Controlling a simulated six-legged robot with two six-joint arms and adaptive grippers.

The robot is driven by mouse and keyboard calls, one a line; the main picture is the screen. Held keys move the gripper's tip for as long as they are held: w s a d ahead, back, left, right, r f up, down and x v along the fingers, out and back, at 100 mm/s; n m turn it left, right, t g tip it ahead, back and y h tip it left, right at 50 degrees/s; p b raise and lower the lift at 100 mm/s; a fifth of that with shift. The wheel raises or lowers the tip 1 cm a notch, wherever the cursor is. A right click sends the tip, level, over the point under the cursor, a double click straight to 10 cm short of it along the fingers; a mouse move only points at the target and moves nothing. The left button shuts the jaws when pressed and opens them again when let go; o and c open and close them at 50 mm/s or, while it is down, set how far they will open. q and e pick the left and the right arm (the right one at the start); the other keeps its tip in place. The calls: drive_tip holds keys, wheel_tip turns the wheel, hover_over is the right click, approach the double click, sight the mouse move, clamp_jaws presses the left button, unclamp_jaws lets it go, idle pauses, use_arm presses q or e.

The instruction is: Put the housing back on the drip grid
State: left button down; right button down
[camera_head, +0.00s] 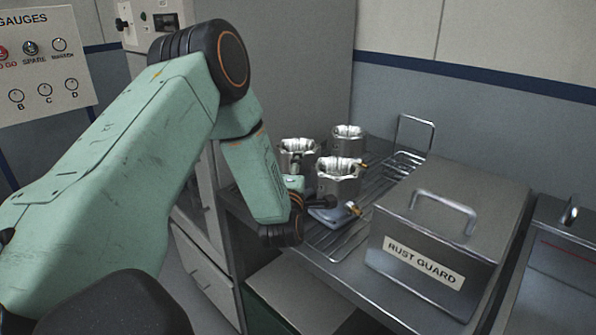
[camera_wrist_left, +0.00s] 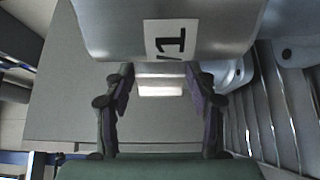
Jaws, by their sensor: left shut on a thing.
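A silvery machined housing (camera_head: 338,180) with a scalloped open top is at my left gripper (camera_head: 322,203), nearer than two similar housings. In the left wrist view, the housing (camera_wrist_left: 110,25) fills the top middle, with a white label partly reading "1". The fingers of my left gripper (camera_wrist_left: 161,85) reach up to it from both sides and are shut on it; their contact is partly hidden. The wire drip grid (camera_head: 330,243) lies under and beside it; its bars (camera_wrist_left: 262,110) show at right in the wrist view. I cannot tell whether the housing touches the grid. My right gripper is not in view.
Two more housings stand behind, at left (camera_head: 298,158) and at back (camera_head: 348,136). A steel box (camera_head: 450,215) labelled "RUST GUARD" stands close on the right. A grey cabinet (camera_head: 285,70) rises behind. Another metal container (camera_head: 565,255) is at far right.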

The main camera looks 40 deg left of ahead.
use_arm(q)
drive_tip(key=shift+s+a, duration=0.1)
drive_tip(key=shift+a, duration=0.4)
drive_tip(key=c, duration=0.8)
unclamp_jaws()
drive_tip(key=shift+a+f, duration=0.15)
drive_tip(key=shift+f, duration=0.2)
drive_tip(key=o, duration=0.3)
drive_tip(key=shift+w+d, duration=0.25)
drive_tip(key=shift+d, duration=0.05)
drive_tip(key=shift+o, duration=0.3)
drive_tip(key=shift+s+d+r, duration=0.15)
drive_tip(key=shift+d+r, duration=0.05)
drive_tip(key=shift+r, duration=0.1)
drive_tip(key=b+v, duration=0.1)
drive_tip(key=v, duration=1.1)
drive_tip(key=shift+a, duration=0.25)
drive_tip(key=shift+s+f, duration=0.1)
